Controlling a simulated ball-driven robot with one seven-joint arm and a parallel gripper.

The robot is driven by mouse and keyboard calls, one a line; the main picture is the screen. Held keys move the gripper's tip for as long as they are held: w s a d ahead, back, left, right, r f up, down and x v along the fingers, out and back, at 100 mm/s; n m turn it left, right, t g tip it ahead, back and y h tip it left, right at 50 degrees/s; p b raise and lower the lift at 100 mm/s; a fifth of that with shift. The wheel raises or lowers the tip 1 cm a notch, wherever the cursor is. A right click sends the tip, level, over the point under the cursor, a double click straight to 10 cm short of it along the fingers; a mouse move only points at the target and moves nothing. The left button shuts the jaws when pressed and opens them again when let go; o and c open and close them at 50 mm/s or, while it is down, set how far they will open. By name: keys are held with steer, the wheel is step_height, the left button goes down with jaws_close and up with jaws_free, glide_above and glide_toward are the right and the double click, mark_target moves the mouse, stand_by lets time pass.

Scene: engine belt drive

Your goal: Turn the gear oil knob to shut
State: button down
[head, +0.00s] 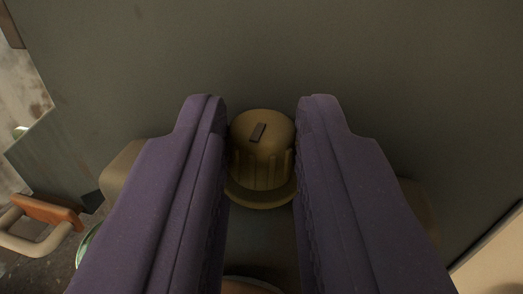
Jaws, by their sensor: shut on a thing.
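The gear oil knob (262,160) is a ribbed, yellow-brown round knob with a wider flange at its base. A short dark mark on its top face is tilted a little to the right of upright in the picture. My gripper (262,130) has two purple fingers, one on each side of the knob, shut on it. The fingers hide the knob's left and right edges.
A dark grey-green panel (270,50) fills most of the view behind the knob. Rounded tan parts (122,170) show partly behind the fingers. An orange and tan handle (45,215) is at the lower left. A pale surface (495,262) is at the lower right.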

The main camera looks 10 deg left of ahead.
steer(key=shift+d+n+y, duration=0.1)
steer(key=shift+n+y, duration=0.3)
steer(key=shift+y, duration=0.2)
steer(key=c, duration=1.2)
jaws_free()
steer(key=p+v, duration=0.2)
steer(key=v, duration=0.5)
steer(key=shift+s+d+r, duration=0.1)
steer(key=shift+s+d, duration=0.05)
steer(key=shift+s, duration=0.2)
